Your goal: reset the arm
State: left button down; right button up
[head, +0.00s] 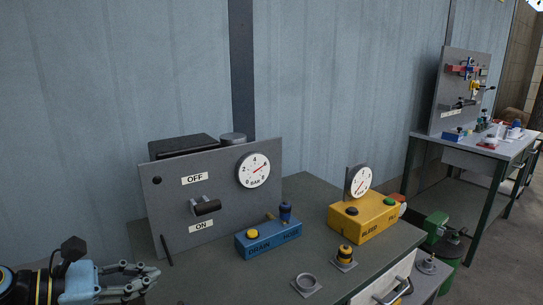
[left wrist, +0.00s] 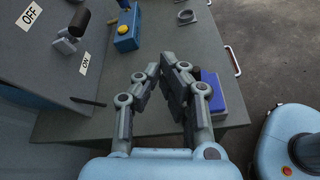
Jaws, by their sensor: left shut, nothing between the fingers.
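My left gripper (head: 152,273) is at the lower left of the head view, in front of the left end of the bench. It also shows in the left wrist view (left wrist: 158,72), with its fingers drawn together over the bench top. It is shut and empty, and touches none of the bench fittings that I can see. My right gripper is in neither view.
A grey panel (head: 229,209) with an OFF/ON lever (head: 207,207) and gauge stands on the bench (head: 310,190). A blue box (head: 267,239) and a yellow BLEED box (head: 364,219) sit to its right. A second bench (head: 474,160) is at far right.

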pick_arm(q)
jog(key=s+d+f+m+g+y, duration=0.2)
jog(key=s+m, duration=0.5)
jog(key=s+d+f+m+g+y, duration=0.2)
jog(key=s+f+m, duration=0.1)
jog(key=s+m, duration=0.3)
jog(key=s+a+r+m+y, duration=0.3)
jog(key=s+a+m+y, duration=0.1)
jog(key=s+m, duration=0.15)
jog(key=s+a+r+m+y, duration=0.3)
jog(key=s+a+m+y, duration=0.15)
jog(key=s, duration=0.25)
notch_tip(320, 180, down, 32)
jog(key=s+a+g+b, duration=0.1)
jog(key=a+g+b, duration=0.15)
jog(key=b, duration=0.35)
jog(key=s+a+f+n+g+b, duration=0.1)
jog(key=s+f+b, duration=0.4)
jog(key=s+f, duration=1.4)
notch_tip(320, 180, down, 4)
jog(key=shift+r+h, duration=0.25)
jog(key=shift+h, duration=0.1)
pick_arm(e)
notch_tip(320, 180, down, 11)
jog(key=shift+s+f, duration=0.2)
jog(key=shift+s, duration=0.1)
